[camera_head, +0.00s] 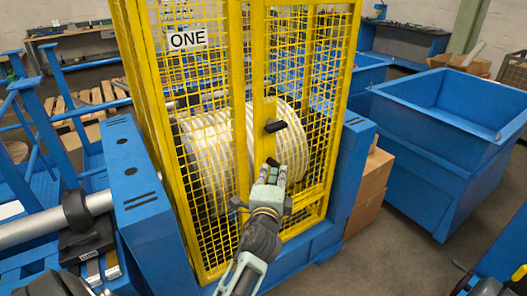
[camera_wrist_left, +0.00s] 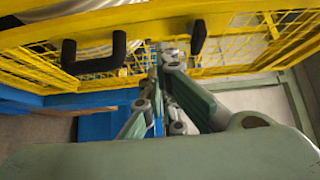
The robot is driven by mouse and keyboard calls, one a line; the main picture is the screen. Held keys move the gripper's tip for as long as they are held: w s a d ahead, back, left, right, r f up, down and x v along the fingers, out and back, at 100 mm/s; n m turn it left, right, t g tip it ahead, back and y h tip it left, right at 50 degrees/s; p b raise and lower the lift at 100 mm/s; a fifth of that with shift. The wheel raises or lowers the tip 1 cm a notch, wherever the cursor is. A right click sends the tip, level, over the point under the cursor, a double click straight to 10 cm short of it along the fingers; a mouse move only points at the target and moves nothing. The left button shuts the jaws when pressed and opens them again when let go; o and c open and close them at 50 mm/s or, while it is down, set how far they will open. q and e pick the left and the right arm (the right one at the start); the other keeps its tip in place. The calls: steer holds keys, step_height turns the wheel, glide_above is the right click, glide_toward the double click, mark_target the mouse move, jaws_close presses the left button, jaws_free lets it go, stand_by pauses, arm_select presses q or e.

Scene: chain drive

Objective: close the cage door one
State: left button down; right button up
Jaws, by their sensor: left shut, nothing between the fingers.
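The yellow mesh cage (camera_head: 243,60) stands on a blue frame around a large pale ribbed drum (camera_head: 225,140). A sign reading ONE (camera_head: 187,38) hangs on its left mesh panel. A black handle (camera_head: 275,126) sits on a yellow upright at the cage front; black handles also show in the left wrist view (camera_wrist_left: 121,50). My left gripper (camera_head: 273,172) is shut and empty, just below that handle, in front of the upright. Its fingertips show between two black handles in the left wrist view (camera_wrist_left: 170,52). I cannot tell whether they touch the cage, or how far the door stands open.
Blue bins (camera_head: 440,120) stand at the right, with cardboard boxes (camera_head: 372,185) beside the cage base. A grey shaft (camera_head: 45,225) and blue railings (camera_head: 70,110) are at the left.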

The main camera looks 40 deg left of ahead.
mark_target(259, 146)
arm_select(q)
steer(key=w+a, duration=0.2)
steer(key=a, duration=0.1)
steer(key=w+a+p, duration=0.1)
steer(key=w+a, duration=0.2)
steer(key=a, duration=0.1)
steer(key=w+a+p, duration=0.1)
steer(key=w+a, duration=0.2)
steer(key=a, duration=0.1)
steer(key=shift+w+a, duration=0.15)
steer(key=shift+w, duration=0.1)
arm_select(e)
steer(key=r, duration=0.2)
steer(key=s+a+r, duration=0.1)
